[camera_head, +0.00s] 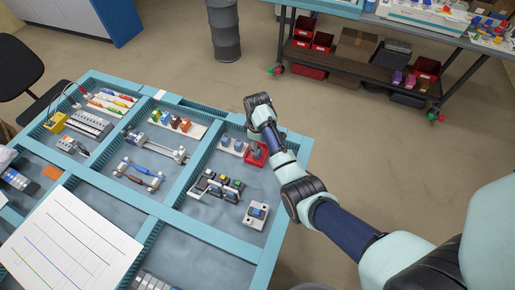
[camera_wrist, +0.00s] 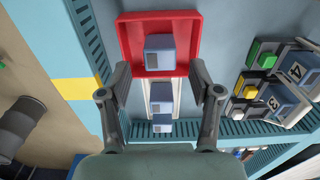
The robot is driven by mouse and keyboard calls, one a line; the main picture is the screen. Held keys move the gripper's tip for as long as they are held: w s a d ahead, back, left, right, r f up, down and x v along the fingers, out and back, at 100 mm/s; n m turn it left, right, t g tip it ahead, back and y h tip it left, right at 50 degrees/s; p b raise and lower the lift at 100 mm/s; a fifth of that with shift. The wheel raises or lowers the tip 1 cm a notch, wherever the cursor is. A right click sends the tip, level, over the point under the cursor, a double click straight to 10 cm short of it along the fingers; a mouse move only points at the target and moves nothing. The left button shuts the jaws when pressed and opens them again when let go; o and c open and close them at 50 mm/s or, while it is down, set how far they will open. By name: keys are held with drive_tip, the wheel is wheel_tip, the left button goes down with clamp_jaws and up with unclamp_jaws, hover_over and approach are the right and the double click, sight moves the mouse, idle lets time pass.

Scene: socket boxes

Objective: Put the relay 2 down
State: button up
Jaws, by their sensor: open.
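A red tray (camera_head: 263,160) sits in the right-hand compartment of the teal-framed table. It also shows in the wrist view (camera_wrist: 125,42), with a blue-grey relay (camera_wrist: 159,55) standing inside it. Two similar blocks (camera_wrist: 162,92) stand on a white strip (camera_wrist: 148,95) beside the tray. No number is readable on the relay in the tray, so I cannot tell which is relay 2. My gripper (camera_wrist: 159,78) is open, with its fingers apart on either side of the near edge of the tray and relay. Nothing is visibly held between the fingertips.
Numbered modules with green and yellow buttons (camera_wrist: 263,52) stand close to the right of my gripper. The teal divider (camera_wrist: 90,45) runs along the left. A grey socket box (camera_head: 256,215) lies nearer in the same compartment. A white sheet (camera_head: 68,245) covers the table's front left.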

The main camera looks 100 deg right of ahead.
wheel_tip(320, 180, up, 7)
drive_tip(key=shift+p, duration=0.45)
drive_tip(key=w+a+r+n+t+h, duration=0.1)
drive_tip(key=w+a+r, duration=0.1)
drive_tip(key=w+a, duration=0.55)
drive_tip(key=w+a+r+n+t+h, duration=0.15)
drive_tip(key=w+a, duration=0.25)
drive_tip(key=w, duration=0.6)
drive_tip(key=w+a+r+n+t+h, duration=0.1)
drive_tip(key=w+a+r+t, duration=0.15)
drive_tip(key=w+a, duration=0.45)
drive_tip(key=w+a+r+t+y, duration=0.1)
drive_tip(key=a+r, duration=0.4)
drive_tip(key=a, duration=0.5)
drive_tip(key=w+a+r+n+t+y, duration=0.1)
drive_tip(key=w+a+r+t, duration=0.2)
drive_tip(key=a, duration=0.8)
drive_tip(key=w+a+r+n+t+y, duration=0.1)
drive_tip(key=w+a+r+t, duration=0.1)
drive_tip(key=a+r, duration=0.5)
drive_tip(key=a+t, duration=0.1)
drive_tip(key=a, duration=0.3)
drive_tip(key=shift+w+r+t, duration=0.2)
drive_tip(key=shift+r+t, duration=0.2)
